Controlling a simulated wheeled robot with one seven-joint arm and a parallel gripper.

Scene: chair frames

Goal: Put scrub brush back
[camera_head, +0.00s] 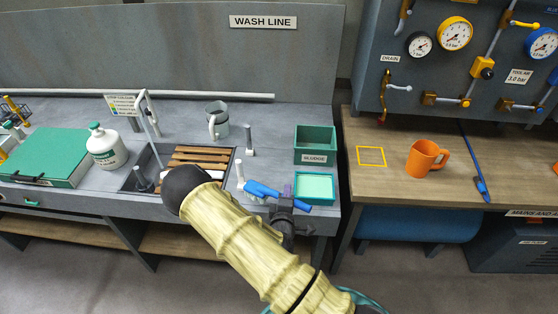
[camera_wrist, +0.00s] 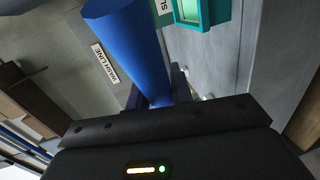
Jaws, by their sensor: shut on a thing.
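The scrub brush (camera_head: 262,190) shows as a blue handle, held low over the front right of the grey wash counter (camera_head: 250,118). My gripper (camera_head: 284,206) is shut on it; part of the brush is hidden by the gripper. In the wrist view the thick blue handle (camera_wrist: 128,40) runs up and left from between the fingers of my gripper (camera_wrist: 165,92). I cannot make out the bristles. The brush is just left of a teal tray with a pale green inside (camera_head: 314,187).
A sludge bin (camera_head: 315,145) stands behind the tray. Grey upright posts (camera_head: 249,140), a sink with a wooden slat rack (camera_head: 200,158), a grey jug (camera_head: 217,120) and a white bottle (camera_head: 106,147) are left. An orange mug (camera_head: 426,158) and a blue rod (camera_head: 475,165) are on the right bench.

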